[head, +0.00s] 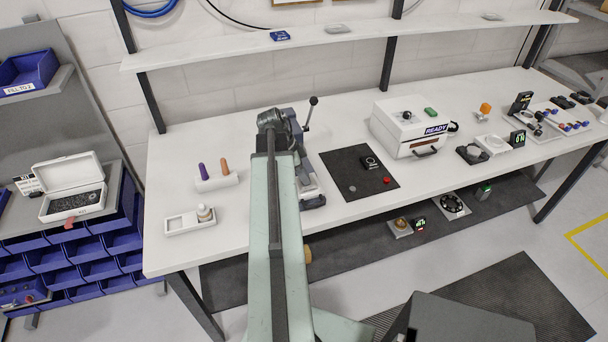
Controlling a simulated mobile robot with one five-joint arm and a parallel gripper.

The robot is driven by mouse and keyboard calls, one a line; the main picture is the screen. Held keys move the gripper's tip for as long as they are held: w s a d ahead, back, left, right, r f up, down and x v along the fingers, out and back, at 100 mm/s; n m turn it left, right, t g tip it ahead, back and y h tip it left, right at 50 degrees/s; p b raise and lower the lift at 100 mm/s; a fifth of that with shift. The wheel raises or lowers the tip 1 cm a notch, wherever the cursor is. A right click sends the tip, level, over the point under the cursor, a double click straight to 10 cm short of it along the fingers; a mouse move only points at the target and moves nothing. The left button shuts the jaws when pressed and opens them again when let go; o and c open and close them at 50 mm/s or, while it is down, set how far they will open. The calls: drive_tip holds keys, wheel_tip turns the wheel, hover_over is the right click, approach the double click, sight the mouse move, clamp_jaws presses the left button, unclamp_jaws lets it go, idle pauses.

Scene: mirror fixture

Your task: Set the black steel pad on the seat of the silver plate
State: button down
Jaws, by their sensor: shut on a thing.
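My gripper (272,118) is at the far end of my pale green arm, over the back middle of the bench. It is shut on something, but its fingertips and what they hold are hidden. A lever device with a black-knobbed handle (311,108) stands just right of it, and my arm covers part of the device. Its light, silvery base (308,185) shows beside my arm. I cannot tell whether this is the silver plate, and its seat is not clear. I cannot make out the black steel pad for certain.
A black mat (340,170) right of the device bears a small black block (370,162), a grey disc (352,189) and a red disc (387,180). A white box (405,128) stands further right. A white tray (178,224) is at left. A shelf (340,38) spans the back.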

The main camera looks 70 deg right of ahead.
drive_tip(key=shift+f, duration=0.15)
drive_tip(key=c, duration=1.2)
unclamp_jaws()
drive_tip(key=shift+r, duration=0.2)
drive_tip(key=p+v, duration=0.7)
drive_tip(key=shift+w+a+r, duration=0.1)
drive_tip(key=shift+w+r, duration=0.1)
